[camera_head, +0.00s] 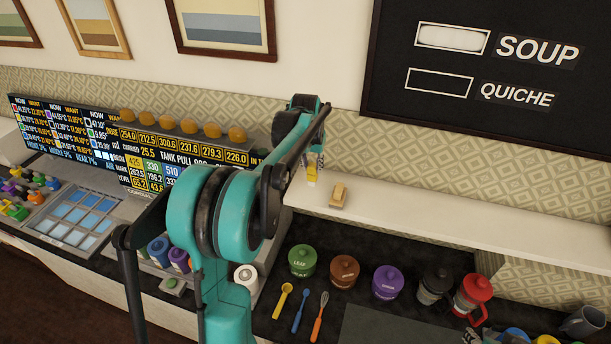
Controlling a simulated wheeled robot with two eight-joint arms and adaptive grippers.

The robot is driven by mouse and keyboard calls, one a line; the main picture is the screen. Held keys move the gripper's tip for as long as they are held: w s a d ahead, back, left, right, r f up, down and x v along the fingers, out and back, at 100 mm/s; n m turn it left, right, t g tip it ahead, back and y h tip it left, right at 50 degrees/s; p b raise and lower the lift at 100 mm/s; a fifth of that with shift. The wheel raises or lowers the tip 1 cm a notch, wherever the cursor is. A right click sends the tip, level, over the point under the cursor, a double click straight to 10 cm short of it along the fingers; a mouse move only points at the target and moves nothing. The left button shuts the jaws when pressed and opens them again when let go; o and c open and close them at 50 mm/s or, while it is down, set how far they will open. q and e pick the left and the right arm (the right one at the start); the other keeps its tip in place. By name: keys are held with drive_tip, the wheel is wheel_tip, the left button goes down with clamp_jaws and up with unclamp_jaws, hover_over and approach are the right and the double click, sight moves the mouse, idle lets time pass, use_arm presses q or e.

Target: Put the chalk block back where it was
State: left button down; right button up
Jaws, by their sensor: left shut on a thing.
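My left arm rises from the bottom and bends over to the shelf. Its gripper (313,164) points down above the white shelf (440,219), shut on a small pale yellowish piece, the chalk block (312,175). The fingers hide part of the block, and I cannot tell whether it touches the shelf. A tan block with a lighter top (338,196), perhaps an eraser, lies on the shelf just right of the gripper. The black board (560,55) above has a white-filled box (450,39) beside SOUP and an empty outlined box (440,84) beside QUICHE.
Display screens (60,130) stand at the left. The shelf right of the tan block is clear.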

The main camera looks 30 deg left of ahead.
use_arm(q)
drive_tip(key=f, duration=0.1)
drive_tip(key=a+f, duration=0.1)
drive_tip(key=f, duration=0.1)
drive_tip(key=a+f, duration=0.1)
drive_tip(key=f, duration=0.1)
drive_tip(key=shift+a+f, duration=0.1)
drive_tip(key=shift+f, duration=0.1)
drive_tip(key=c, duration=1.2)
unclamp_jaws()
